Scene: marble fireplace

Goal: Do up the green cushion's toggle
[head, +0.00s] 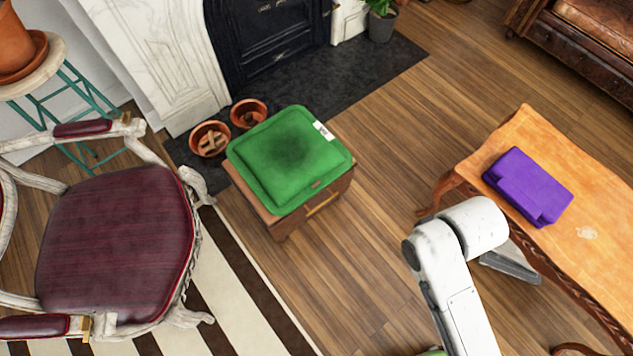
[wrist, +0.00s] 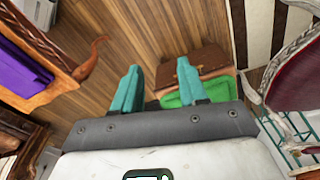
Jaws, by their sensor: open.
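The cushion is partly hidden behind the right finger there (wrist: 218,88). My gripper is well apart from the cushion.
A wooden table (head: 590,225) with a purple object (head: 528,186) stands at right. A red-seated armchair (head: 115,240) stands at left on a striped rug (head: 238,290). Terracotta pots (head: 248,113) sit behind the stand. The wooden floor between stand and table is clear.

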